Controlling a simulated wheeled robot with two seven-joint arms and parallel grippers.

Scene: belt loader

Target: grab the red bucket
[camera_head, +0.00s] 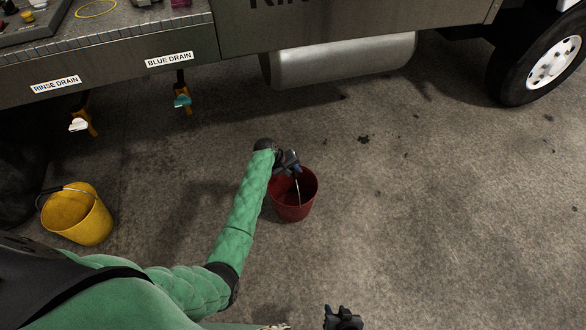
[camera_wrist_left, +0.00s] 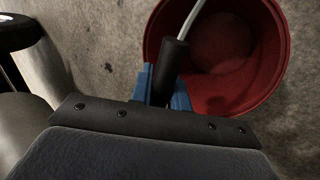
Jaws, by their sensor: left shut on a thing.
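The red bucket (camera_head: 294,205) is upright in the middle of the head view, and looks empty inside. My left gripper (camera_head: 296,169) is over its rim, shut on the bucket's handle. In the left wrist view the blue fingertips (camera_wrist_left: 163,88) close around the dark grip of the wire handle (camera_wrist_left: 174,57), with the open red bucket (camera_wrist_left: 240,92) just beyond. I cannot tell whether the bucket touches the ground. My right gripper (camera_head: 343,318) is at the bottom edge of the head view, away from the bucket; its fingers are not clear.
A yellow bucket (camera_head: 77,217) stands at the left. Above are the truck's side with the blue drain tap (camera_head: 182,101) and rinse drain tap (camera_head: 79,125), a grey tank (camera_head: 343,62) and a wheel (camera_head: 545,65). The concrete ground (camera_head: 440,220) at right is clear.

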